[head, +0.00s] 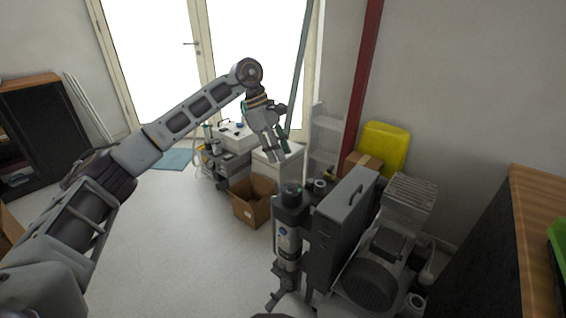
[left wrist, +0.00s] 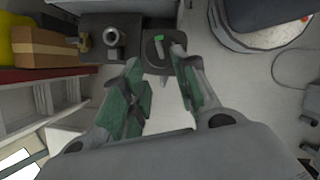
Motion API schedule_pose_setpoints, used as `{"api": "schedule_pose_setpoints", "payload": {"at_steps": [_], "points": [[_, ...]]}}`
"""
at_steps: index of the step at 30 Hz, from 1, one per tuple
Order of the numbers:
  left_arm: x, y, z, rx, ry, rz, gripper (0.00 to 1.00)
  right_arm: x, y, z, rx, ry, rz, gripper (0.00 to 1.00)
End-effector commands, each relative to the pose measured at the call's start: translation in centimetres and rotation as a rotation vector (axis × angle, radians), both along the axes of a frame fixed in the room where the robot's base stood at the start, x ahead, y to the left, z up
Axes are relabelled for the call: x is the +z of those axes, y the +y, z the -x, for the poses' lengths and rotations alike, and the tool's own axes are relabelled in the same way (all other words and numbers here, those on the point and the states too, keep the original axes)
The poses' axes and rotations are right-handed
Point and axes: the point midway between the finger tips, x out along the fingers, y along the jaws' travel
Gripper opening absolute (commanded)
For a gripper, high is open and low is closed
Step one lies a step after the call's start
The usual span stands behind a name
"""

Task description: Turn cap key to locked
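A grey upright column (head: 288,240) stands near the centre of the head view, with a dark round cap (head: 291,189) on top. In the left wrist view the dark cap (left wrist: 150,62) lies beyond the fingertips, with a small green piece (left wrist: 158,38) on it that looks like the key. Its exact turn is too small to tell. My left gripper (head: 279,150) hangs above the cap, pointing down and apart from it. In the wrist view its green-padded fingers (left wrist: 156,60) are spread with nothing between them.
A pipe stub (left wrist: 112,37) stands close beside the cap. A grey case (head: 345,220) and a motor (head: 375,270) stand right of the column. An open cardboard box (head: 254,203) is on the floor behind it. A yellow container (head: 383,148) stands by the wall.

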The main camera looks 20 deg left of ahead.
Motion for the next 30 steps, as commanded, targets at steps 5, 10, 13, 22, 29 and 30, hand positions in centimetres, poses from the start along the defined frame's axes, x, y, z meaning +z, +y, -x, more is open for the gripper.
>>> {"api": "schedule_pose_setpoints", "payload": {"at_steps": [5,10,13,22,29,30], "points": [[1.6,0.7,-0.1,0.0,-0.001,0.0,0.29,0.0,0.0,0.0,0.0,0.0,0.0,0.5],[2.1,0.9,0.0,0.0,0.0,0.0,0.29,0.0,0.0,0.0,0.0,0.0,0.0,0.5],[2.2,0.9,0.0,0.0,0.0,0.0,0.29,0.0,0.0,0.0,0.0,0.0,0.0,0.5],[2.0,0.8,0.0,0.001,0.002,0.004,0.11,-0.1,0.0,0.0,0.0,0.0,0.0,0.5],[0.9,-0.6,0.2,0.021,0.025,0.057,0.0,-0.8,-0.1,-0.2,-0.003,0.004,0.004,0.5],[0.5,-1.0,0.2,0.029,0.034,0.072,0.0,-1.1,-0.1,-0.3,-0.004,0.006,0.005,0.5]]}}
